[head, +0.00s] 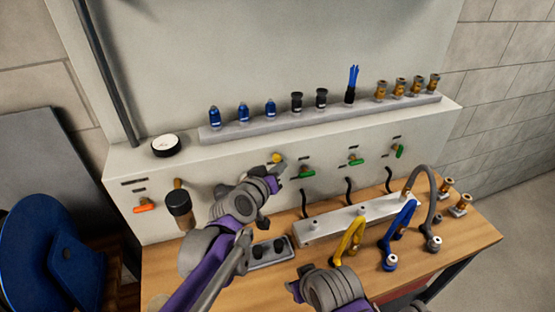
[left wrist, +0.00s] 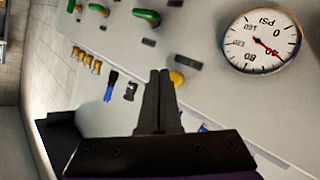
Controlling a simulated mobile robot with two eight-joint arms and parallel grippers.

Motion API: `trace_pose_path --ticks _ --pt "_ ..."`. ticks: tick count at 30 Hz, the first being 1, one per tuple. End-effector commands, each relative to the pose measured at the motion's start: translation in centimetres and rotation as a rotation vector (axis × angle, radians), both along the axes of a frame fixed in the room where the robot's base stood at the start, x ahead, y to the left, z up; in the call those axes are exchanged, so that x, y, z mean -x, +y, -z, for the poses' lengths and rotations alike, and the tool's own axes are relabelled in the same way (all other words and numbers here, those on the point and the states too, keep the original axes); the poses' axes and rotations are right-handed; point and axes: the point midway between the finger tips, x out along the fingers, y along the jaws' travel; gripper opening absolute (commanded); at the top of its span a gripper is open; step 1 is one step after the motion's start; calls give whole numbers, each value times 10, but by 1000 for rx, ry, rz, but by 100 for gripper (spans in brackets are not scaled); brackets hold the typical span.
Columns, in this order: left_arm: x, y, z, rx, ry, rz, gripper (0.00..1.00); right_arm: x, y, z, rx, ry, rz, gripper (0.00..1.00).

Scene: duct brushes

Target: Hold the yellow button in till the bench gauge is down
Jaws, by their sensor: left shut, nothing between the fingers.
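The yellow button (head: 277,158) is on the front face of the pale bench panel. My left gripper (head: 268,182) is shut and empty just below it. In the left wrist view the shut fingertips (left wrist: 160,75) point at the panel right beside the yellow button (left wrist: 177,78); I cannot tell whether they touch it. The round white gauge (head: 166,145) lies on the panel's top at the left. In the left wrist view the gauge (left wrist: 262,42) has a red needle pointing to the lower right, off the 0. My right arm shows at the bottom, but its fingers are not clear.
Green handles (head: 307,172) and a orange handle (head: 145,208) sit on the panel. A grey rail (head: 220,133) holds blue, black and brass fittings. A white manifold (head: 325,226) with yellow and blue hoses stands on the wooden bench.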

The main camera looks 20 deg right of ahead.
Motion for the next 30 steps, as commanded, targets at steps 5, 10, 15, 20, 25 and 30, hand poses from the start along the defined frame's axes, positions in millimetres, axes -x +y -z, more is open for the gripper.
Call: trace_pose_path --ticks 5,10,15,20,25,30 --pt "0 0 0 0 0 0 0 0 0 0 0 0 0 46" --pt "0 0 0 0 0 0 0 0 0 0 0 0 0 46" --pt "0 0 0 0 0 0 0 0 0 0 0 0 0 46" --pt "-4 0 -1 1 -1 0 0 -2 0 -4 0 -4 0 46" --pt "-9 0 -1 0 -1 0 0 -4 0 -8 0 -8 0 46" --pt "-9 -1 0 0 0 0 0 -4 0 -7 0 -7 0 46"
